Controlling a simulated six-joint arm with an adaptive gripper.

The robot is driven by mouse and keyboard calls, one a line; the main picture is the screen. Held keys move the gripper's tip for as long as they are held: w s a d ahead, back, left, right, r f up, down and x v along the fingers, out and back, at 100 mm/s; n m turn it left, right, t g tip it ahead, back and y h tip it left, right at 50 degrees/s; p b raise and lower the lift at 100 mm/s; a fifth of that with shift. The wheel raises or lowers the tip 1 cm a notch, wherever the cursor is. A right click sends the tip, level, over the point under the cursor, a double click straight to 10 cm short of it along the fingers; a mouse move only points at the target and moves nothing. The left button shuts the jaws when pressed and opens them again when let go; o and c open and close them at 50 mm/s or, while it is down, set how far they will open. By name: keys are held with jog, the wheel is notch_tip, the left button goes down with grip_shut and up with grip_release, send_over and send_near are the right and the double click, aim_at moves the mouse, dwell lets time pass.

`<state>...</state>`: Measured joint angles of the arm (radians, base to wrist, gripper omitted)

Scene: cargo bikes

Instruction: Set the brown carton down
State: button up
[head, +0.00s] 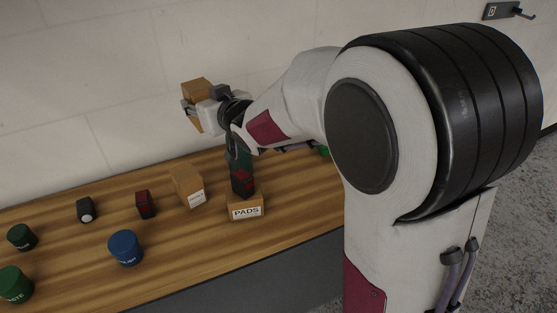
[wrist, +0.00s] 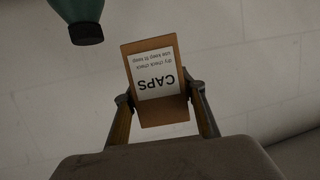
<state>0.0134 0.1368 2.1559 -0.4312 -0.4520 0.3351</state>
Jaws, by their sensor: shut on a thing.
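The brown carton (wrist: 155,108) has a white label reading CAPS, which shows upside down in the wrist view. My gripper (wrist: 160,92) is shut on it, with one finger on each side near its lower end. In the head view the carton (head: 197,88) is held in the air above the back of the wooden table (head: 75,260), in front of the pale wall. My gripper covers part of it there.
Another brown carton (head: 186,187) and a box labelled PADS (head: 246,209) stand on the table. A dark green and red bottle (head: 242,182) is close by. A blue tub (head: 125,248), small red box (head: 146,204), black item (head: 85,209) and green tubs (head: 15,284) stand left.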

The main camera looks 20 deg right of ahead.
jog(key=w+d+m+h, duration=0.2)
jog(key=w+d+h, duration=0.1)
jog(key=d, duration=1.3)
jog(key=s+d+f, duration=0.2)
jog(key=d+f, duration=0.2)
jog(key=f, duration=0.6)
jog(key=shift+f+y, duration=0.3)
jog(key=shift+f, duration=0.05)
jog(key=shift+f, duration=3.15)
jog(key=shift+f, duration=0.15)
jog(key=shift+f, duration=1.7)
jog(key=shift+f, duration=0.15)
